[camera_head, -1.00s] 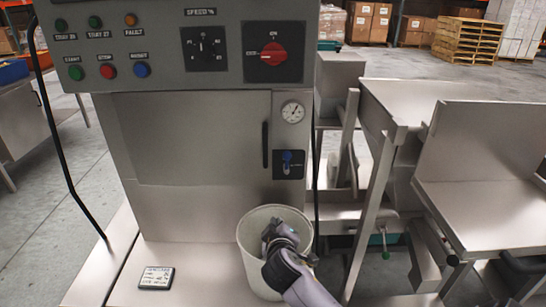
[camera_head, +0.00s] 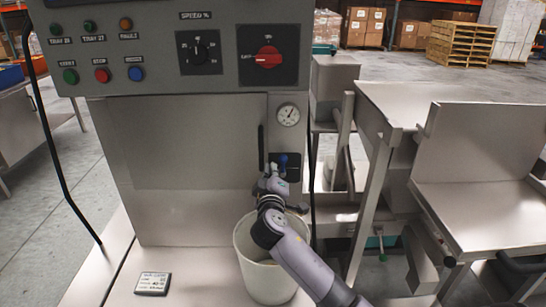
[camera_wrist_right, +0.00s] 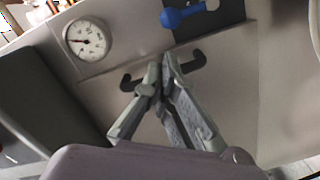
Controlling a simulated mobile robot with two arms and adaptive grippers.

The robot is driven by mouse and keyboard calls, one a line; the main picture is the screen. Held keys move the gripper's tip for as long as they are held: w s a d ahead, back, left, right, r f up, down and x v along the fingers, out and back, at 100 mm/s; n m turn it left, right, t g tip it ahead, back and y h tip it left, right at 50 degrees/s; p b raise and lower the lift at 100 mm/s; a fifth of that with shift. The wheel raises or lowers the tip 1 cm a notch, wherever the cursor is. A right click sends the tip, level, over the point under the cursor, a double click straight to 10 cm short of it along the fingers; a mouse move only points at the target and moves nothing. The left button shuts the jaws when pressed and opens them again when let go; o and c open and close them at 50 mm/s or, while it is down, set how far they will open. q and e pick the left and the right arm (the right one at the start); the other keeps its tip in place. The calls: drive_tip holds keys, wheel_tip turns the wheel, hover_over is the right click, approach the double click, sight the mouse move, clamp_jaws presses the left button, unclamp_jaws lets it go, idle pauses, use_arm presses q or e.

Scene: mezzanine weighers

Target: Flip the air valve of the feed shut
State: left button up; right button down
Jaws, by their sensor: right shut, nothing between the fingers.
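The air valve is a small blue lever (camera_head: 283,161) on a dark plate on the steel cabinet's front, below the round pressure gauge (camera_head: 288,115). In the right wrist view the blue lever (camera_wrist_right: 184,15) is at the top edge, beyond my fingertips and apart from them. My right gripper (camera_head: 271,184) is just below and left of the lever in the head view, partly covering the plate's lower part. In the wrist view its fingers (camera_wrist_right: 160,68) are shut and empty, in front of a black door handle (camera_wrist_right: 192,66); contact with it cannot be told. My left gripper is not in view.
A white bin (camera_head: 246,262) stands below my right arm. The control panel (camera_head: 220,75) with buttons and a red switch (camera_head: 268,57) overhangs above. Steel trays and frames (camera_head: 372,185) stand close on the right. A small label plate (camera_head: 153,284) lies at the front.

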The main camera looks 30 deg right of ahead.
sight(283, 165)
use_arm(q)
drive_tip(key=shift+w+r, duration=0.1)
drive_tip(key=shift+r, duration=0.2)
use_arm(e)
drive_tip(key=x, duration=0.8)
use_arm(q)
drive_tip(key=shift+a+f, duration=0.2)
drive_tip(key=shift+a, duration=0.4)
use_arm(e)
drive_tip(key=shift+s+d+r+m, duration=0.15)
drive_tip(key=shift+s+d+m, duration=0.1)
drive_tip(key=shift+m, duration=0.15)
